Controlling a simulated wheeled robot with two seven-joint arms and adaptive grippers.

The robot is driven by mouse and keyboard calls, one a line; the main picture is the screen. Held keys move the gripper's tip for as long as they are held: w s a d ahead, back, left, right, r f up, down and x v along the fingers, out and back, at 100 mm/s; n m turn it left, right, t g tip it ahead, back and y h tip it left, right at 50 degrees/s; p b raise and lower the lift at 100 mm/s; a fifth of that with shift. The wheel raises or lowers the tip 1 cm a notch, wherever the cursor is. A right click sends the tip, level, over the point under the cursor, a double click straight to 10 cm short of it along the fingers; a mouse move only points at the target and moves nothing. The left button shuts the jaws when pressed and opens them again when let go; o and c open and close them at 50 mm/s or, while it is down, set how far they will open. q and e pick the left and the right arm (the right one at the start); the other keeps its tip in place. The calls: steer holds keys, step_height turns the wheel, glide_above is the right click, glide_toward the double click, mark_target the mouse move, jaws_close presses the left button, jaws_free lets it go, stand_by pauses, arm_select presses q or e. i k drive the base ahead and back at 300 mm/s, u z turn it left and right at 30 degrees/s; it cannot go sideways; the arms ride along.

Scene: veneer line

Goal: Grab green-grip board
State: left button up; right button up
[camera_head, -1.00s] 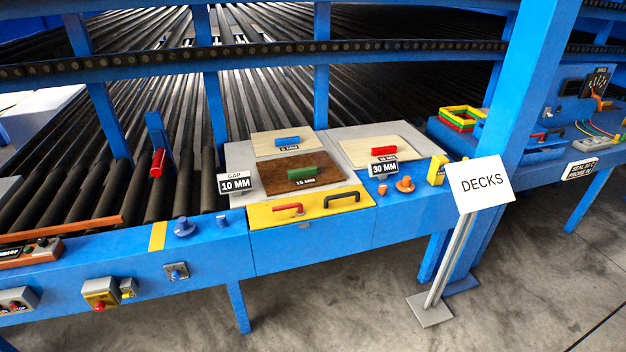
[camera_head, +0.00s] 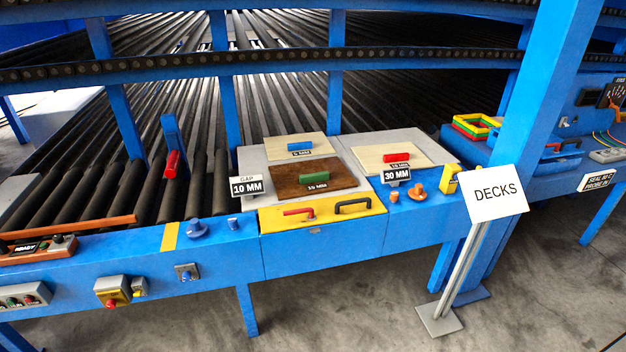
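The green-grip board is a dark brown wooden board (camera_head: 290,186) with a green grip (camera_head: 314,176) on top. It lies flat on the grey deck plate on the blue bench, just behind the yellow panel. A small label at its front edge appears to read 15 MM. A pale board with a blue grip (camera_head: 293,147) lies behind it. Another pale board with a red grip (camera_head: 397,157) lies to its right. Neither of my grippers shows in the view.
A yellow panel (camera_head: 325,215) with red and black handles is in front of the board. GAP 10 MM (camera_head: 246,187) and 30 MM (camera_head: 396,173) signs flank it. A DECKS sign (camera_head: 495,193) on a post stands at the front right. Blue uprights and a rail rise behind.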

mark_target(310, 177)
steer(key=z, duration=0.3)
steer(key=k, duration=0.95)
steer(key=z, duration=0.85)
steer(key=i, duration=2.2)
steer(key=u, duration=0.85)
steer(key=i, duration=1.1)
steer(key=u, duration=1.05)
